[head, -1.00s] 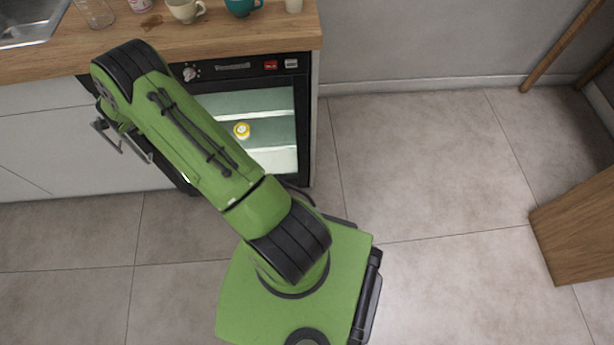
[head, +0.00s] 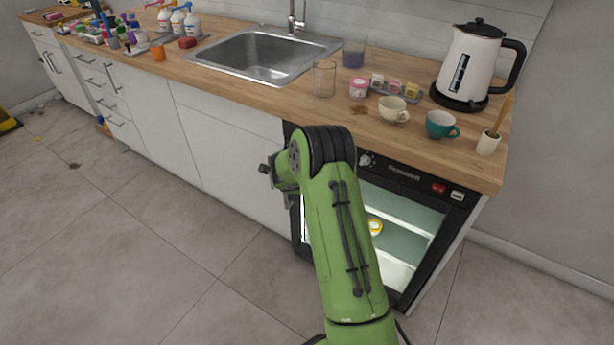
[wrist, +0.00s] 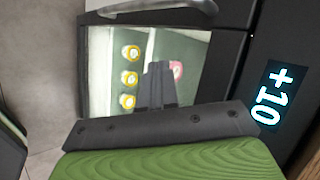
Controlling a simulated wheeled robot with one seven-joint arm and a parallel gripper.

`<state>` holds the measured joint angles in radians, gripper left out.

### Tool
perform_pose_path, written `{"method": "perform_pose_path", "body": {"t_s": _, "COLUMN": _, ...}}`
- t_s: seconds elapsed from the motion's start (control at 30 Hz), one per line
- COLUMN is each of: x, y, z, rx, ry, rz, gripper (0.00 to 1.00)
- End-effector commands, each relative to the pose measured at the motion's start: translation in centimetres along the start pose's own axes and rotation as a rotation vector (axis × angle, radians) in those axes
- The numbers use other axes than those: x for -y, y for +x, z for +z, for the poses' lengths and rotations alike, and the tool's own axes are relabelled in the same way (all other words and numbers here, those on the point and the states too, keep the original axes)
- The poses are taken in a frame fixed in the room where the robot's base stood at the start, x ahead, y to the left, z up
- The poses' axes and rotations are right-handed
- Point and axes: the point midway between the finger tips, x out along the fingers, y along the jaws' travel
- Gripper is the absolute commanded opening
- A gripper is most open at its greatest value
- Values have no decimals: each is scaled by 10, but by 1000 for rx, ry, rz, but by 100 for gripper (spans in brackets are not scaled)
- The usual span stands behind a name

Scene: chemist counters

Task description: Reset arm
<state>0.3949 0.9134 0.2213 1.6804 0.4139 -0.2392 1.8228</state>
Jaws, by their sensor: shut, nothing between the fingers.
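My green arm reaches up from the bottom of the head view and bends at a black joint in front of the built-in fridge (head: 410,222). My gripper (wrist: 158,70) shows in the wrist view as dark, narrow fingers, shut and empty. It points at the lit fridge window, which also shows in the wrist view (wrist: 102,65). Several yellow-topped jars (wrist: 129,78) stand in a row left of the fingers. A pink-topped jar (wrist: 176,72) is partly hidden behind them. One yellow-topped jar (head: 375,227) shows beside my arm in the head view. My fingers are hidden there.
The wooden counter (head: 225,95) above the fridge holds a sink (head: 262,55), a kettle (head: 474,62), a white cup (head: 392,108), a teal cup (head: 440,124) and a glass (head: 324,78). A "+10" display (wrist: 280,95) is beside the window.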

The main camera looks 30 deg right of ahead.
Motion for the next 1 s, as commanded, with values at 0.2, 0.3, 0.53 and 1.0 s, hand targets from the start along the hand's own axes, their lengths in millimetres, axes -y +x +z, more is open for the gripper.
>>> {"method": "perform_pose_path", "body": {"t_s": 0.2, "x": 3, "y": -40, "z": 16, "rx": 4, "ry": -3, "rz": 1, "gripper": 0}}
{"method": "perform_pose_path", "body": {"t_s": 0.3, "x": 3, "y": -51, "z": 21, "rx": 4, "ry": -3, "rz": 2, "gripper": 0}}
{"method": "perform_pose_path", "body": {"t_s": 0.53, "x": 2, "y": -56, "z": 22, "rx": 3, "ry": -1, "rz": 2, "gripper": 0}}
{"method": "perform_pose_path", "body": {"t_s": 1.0, "x": 25, "y": -285, "z": 29, "rx": 183, "ry": -897, "rz": 77, "gripper": 0}}
